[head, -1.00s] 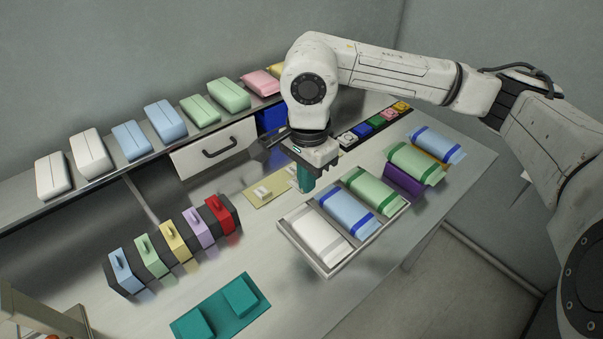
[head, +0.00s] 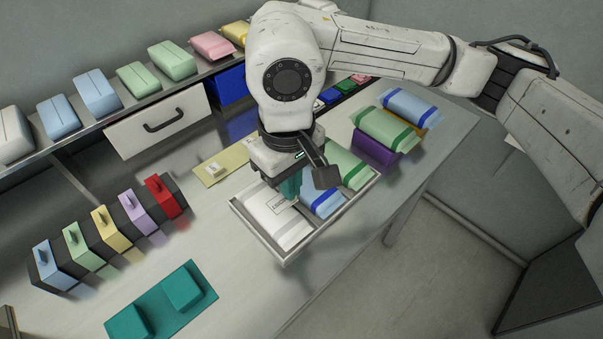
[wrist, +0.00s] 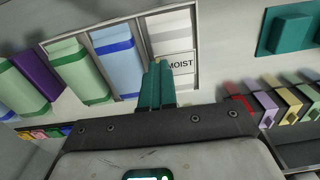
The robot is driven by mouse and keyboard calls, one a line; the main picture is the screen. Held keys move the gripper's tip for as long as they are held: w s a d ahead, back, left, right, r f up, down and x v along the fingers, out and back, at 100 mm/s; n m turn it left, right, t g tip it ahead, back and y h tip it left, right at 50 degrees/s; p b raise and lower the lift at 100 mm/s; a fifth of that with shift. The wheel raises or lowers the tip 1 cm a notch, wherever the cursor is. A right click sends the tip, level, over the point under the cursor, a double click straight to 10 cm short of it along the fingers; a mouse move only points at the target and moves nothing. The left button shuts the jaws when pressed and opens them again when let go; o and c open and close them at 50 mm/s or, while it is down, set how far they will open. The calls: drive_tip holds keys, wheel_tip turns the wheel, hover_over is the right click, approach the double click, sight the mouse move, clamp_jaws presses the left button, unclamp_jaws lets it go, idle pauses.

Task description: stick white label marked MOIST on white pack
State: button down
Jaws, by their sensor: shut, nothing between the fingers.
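The white pack (head: 272,222) lies at the left end of a shallow metal tray (head: 243,218), and in the wrist view it is at the top centre (wrist: 172,28). The white label marked MOIST (wrist: 181,66) lies on the pack's upper face, and it shows in the head view (head: 276,206). My gripper (head: 290,194) is over the pack beside the label, with its teal fingers (wrist: 157,66) shut and empty. The fingers cover part of the label's edge in the wrist view. I cannot tell whether the fingertips touch the label.
Blue (head: 323,200) and green (head: 346,166) packs share the tray. A pale yellow card (head: 223,165) with a white piece lies behind it. Coloured-handled dark blocks (head: 112,230) stand left. A teal mat (head: 160,300) lies in front. Bare table lies between the mat and tray.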

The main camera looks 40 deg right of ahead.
sight(292, 214)
drive_tip(key=shift+f+b, duration=0.65)
drive_tip(key=shift+f, duration=1.95)
drive_tip(key=shift+f+b, duration=0.3)
drive_tip(key=shift+b, duration=0.55)
drive_tip(key=shift+f+b, duration=0.25)
drive_tip(key=shift+b, duration=0.8)
drive_tip(key=c, duration=1.9)
unclamp_jaws()
drive_tip(key=o, duration=0.5)
drive_tip(key=shift+o, duration=0.2)
wheel_tip(292, 214, up, 11)
drive_tip(key=shift+f, duration=0.1)
